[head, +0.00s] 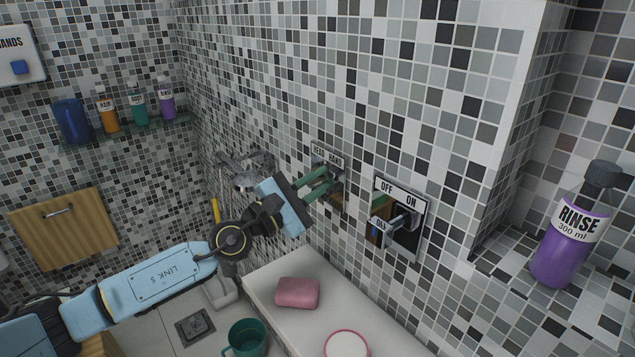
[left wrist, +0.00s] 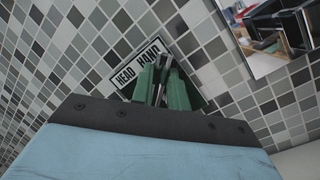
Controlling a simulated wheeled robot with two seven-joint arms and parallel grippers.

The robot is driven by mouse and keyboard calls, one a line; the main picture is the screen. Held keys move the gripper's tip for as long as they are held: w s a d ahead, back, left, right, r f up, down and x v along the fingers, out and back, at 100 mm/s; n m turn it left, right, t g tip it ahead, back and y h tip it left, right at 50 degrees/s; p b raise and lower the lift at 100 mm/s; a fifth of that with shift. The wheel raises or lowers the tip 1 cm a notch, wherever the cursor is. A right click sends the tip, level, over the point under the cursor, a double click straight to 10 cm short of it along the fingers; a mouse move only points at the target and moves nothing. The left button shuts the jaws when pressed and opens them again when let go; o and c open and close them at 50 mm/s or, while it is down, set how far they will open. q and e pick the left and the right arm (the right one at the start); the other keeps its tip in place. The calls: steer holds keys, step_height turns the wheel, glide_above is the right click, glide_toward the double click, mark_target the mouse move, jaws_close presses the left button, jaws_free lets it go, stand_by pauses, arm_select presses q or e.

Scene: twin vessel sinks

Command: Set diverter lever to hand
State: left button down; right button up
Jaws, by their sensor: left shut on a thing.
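The diverter lever (left wrist: 160,84) is a metal lever on the tiled wall, under a white label plate (head: 328,155) with HEAD on the left and HAND on the right. My left gripper (head: 332,180) reaches the wall there, its green fingers shut on the lever. In the left wrist view, the fingers (left wrist: 163,88) stand on both sides of the lever, just below the label plate (left wrist: 138,68). The fingers hide much of the lever, and I cannot tell exactly which word it points to. My right gripper is not in view.
An OFF/ON control (head: 402,218) with a lever sits right of the diverter. Below, a white ledge (head: 318,318) holds pink soap (head: 298,292) and a round dish (head: 346,346). A green mug (head: 246,338) stands beside the ledge. A purple RINSE bottle (head: 568,240) stands in a niche at right.

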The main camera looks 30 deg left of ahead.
arm_select(q)
steer(key=c, duration=1.4)
jaws_free()
steer(key=shift+o, duration=0.2)
